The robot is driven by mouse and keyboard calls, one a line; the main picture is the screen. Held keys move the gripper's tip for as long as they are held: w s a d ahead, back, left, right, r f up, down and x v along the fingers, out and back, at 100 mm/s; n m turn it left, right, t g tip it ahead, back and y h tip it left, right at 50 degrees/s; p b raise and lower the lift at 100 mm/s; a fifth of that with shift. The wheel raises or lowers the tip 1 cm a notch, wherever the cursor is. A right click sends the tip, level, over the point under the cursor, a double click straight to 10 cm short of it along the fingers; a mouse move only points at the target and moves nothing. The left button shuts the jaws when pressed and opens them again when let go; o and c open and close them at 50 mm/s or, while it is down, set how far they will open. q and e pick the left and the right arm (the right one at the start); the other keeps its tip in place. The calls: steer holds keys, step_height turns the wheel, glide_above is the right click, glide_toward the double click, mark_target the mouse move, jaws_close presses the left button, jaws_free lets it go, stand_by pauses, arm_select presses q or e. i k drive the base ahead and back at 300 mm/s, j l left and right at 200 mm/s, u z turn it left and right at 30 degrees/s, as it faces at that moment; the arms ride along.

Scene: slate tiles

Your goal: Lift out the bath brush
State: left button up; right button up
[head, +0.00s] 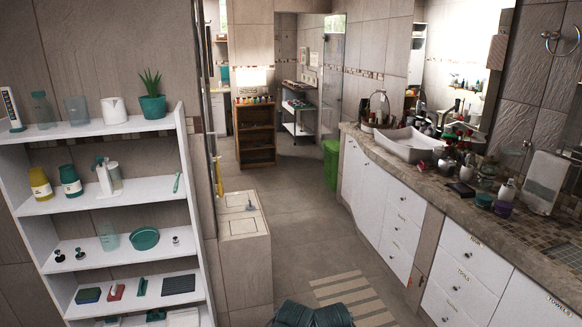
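I cannot pick out the bath brush with certainty. A thin orange upright stick (219,177) stands by the tiled ledge (240,226) and could be a long handle. A small grey-blue item (251,205) lies on top of the ledge. A slim green item (177,182) leans at the right end of a shelf and is too small to identify. Neither of my grippers shows in the head view.
A white shelf unit (112,128) with bottles, cups and a potted plant (151,95) stands at left. A long counter (442,178) with a white basin (408,142), bottles and drawers runs along the right. A wooden shelf (255,133) and green bin (331,164) stand farther back. The middle floor (306,232) is clear.

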mark_target(219, 187)
steer(key=i+j, duration=0.2)
steer(key=i, duration=0.3)
steer(key=i+j+u, duration=0.1)
steer(key=i+j, duration=0.15)
steer(key=i, duration=0.25)
steer(key=i+j, duration=0.15)
steer(key=i, duration=0.35)
